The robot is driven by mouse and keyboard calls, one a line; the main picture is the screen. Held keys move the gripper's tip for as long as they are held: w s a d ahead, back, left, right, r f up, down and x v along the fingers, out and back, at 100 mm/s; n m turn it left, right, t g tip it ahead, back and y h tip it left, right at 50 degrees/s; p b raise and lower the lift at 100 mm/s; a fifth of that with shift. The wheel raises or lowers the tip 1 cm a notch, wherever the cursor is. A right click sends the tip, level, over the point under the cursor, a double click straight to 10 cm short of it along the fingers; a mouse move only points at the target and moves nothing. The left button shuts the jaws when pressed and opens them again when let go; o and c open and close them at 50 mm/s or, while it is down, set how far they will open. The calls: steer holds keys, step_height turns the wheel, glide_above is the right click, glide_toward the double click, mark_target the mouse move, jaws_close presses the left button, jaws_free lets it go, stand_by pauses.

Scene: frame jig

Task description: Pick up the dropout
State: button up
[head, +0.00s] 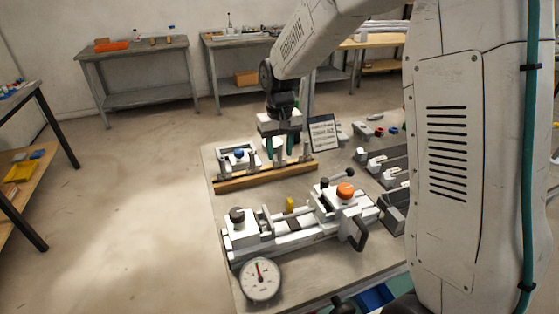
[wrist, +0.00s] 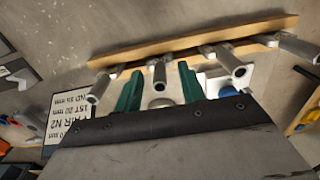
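Several grey metal pieces with tubular ends, which look like the dropouts, stand in a row along a wooden rail (head: 265,176). In the wrist view the same rail (wrist: 190,37) runs across the top. One dropout (wrist: 159,76) lies between the green fingertips of my gripper (wrist: 160,82), with a visible gap on both sides. In the head view my gripper (head: 281,152) points down at the rail, fingers apart. A rounded pale thing (wrist: 161,102) shows between the fingers nearer the palm; I cannot tell what it is. The lower part of the dropout is partly hidden.
A white fixture with a blue knob (head: 238,154) stands left of my gripper. A sign (head: 322,133) stands to the right. The white jig with an orange knob (head: 345,190) and a dial gauge (head: 260,279) lie nearer. Neighbouring dropouts (wrist: 232,62) stand close on both sides.

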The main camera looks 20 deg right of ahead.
steer(key=shift+f, duration=0.25)
jaws_close()
steer(key=shift+r, duration=0.1)
